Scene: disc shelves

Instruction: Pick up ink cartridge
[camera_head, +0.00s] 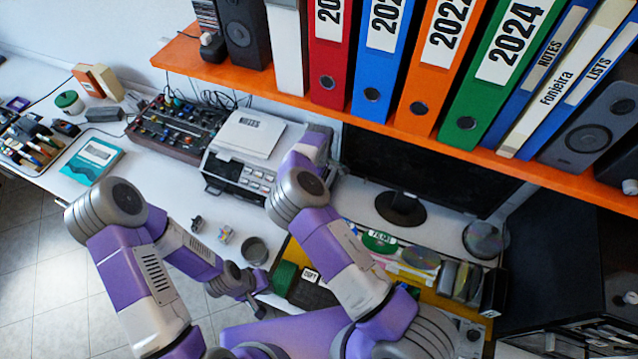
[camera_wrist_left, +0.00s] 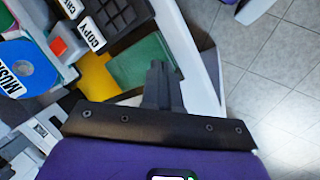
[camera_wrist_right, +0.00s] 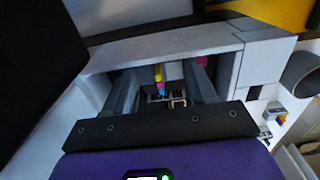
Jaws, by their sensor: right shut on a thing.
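My right gripper (camera_wrist_right: 163,85) is shut on an ink cartridge (camera_wrist_right: 174,72), a small pale grey block with yellow, magenta and blue marks between the two fingers in the right wrist view. It is at the white printer (camera_wrist_right: 215,41); in the head view the printer (camera_head: 240,160) stands at the back of the desk and my arm hides the gripper. Another small cartridge-like block with coloured marks (camera_head: 225,235) stands on the desk, beside a dark one (camera_head: 197,223). My left gripper (camera_head: 256,308) is low at the desk's front edge; its fingers (camera_wrist_left: 157,82) are together and empty.
An orange shelf (camera_head: 430,142) with binders overhangs the back of the desk. A dark round cup (camera_head: 254,251) stands in front of the printer. A yellow tray (camera_head: 425,295) with discs lies right of my arms. A monitor (camera_head: 415,170) stands behind it.

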